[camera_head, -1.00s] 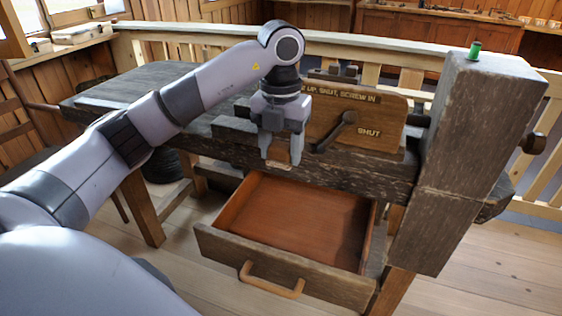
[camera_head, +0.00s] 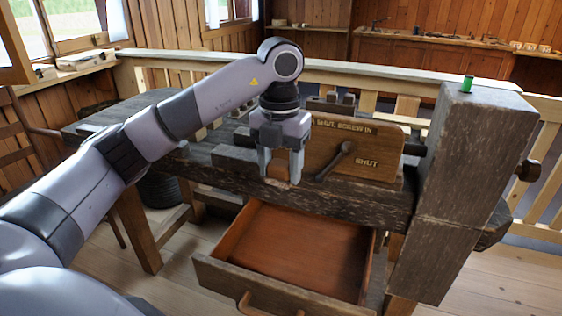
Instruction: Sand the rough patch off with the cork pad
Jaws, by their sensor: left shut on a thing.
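My left gripper (camera_head: 281,176) hangs fingers-down over the front part of the dark wooden bench (camera_head: 365,199), in front of the upright board. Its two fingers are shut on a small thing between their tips. Little of that thing shows; it looks like a tan sliver, and I cannot make out its full shape. It may be the cork pad. I cannot tell whether it touches the bench. I cannot make out a rough patch or a spool. My right gripper is not in view.
A wooden board (camera_head: 378,158) with a dark lever (camera_head: 336,160) stands behind and right of the gripper. A thick post (camera_head: 468,160) rises on the right with a green cylinder (camera_head: 467,83) on top. The open drawer (camera_head: 300,250) below looks empty.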

